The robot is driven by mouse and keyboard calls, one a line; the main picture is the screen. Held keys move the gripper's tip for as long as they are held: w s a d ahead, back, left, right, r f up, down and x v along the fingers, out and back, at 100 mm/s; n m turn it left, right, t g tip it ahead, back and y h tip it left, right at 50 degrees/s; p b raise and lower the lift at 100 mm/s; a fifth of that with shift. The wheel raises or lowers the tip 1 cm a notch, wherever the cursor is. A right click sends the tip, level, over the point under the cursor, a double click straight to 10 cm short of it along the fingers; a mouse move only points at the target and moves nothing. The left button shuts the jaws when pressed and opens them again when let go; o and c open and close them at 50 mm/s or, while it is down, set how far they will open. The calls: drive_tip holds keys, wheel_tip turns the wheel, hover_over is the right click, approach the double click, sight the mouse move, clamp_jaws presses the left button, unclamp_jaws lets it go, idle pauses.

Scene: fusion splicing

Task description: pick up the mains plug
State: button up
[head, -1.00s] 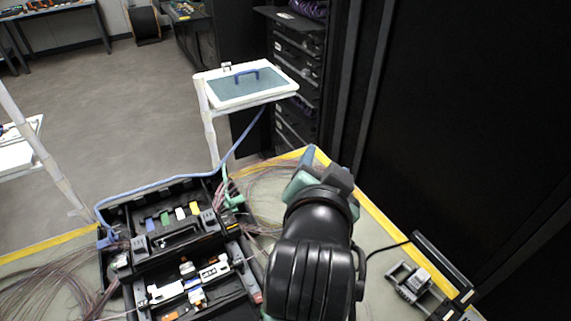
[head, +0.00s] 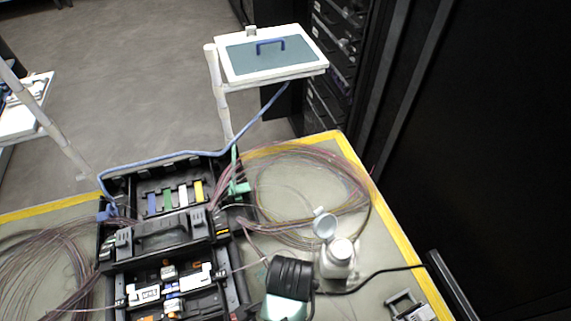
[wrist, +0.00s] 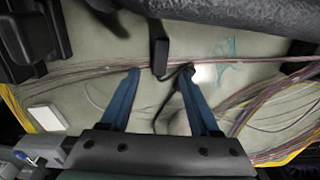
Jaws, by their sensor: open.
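In the wrist view, my gripper (wrist: 160,72) has its two blue fingers spread apart with nothing held between them. A small black block (wrist: 160,58), which looks like the mains plug, lies on the bench just beyond and between the fingertips. A thin black cord (wrist: 167,98) curves beside it and passes between the fingers. In the head view, the black cord (head: 375,276) runs from beside my wrist toward the right edge of the bench. My wrist hides the plug and my fingers there.
A bottle with a raised cap (head: 338,258) stands right of my wrist. The splicing case (head: 160,236) is open on the left. Loose fibre coils (head: 310,170) lie behind. A dark power strip (head: 452,285) is at the right edge, near a grey holder (head: 408,306).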

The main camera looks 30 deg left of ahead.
drive_tip(key=shift+w+d+f, duration=0.1)
drive_tip(key=shift+f, duration=1.25)
drive_tip(key=shift+w+f, duration=0.1)
drive_tip(key=shift+f, duration=1.25)
clamp_jaws()
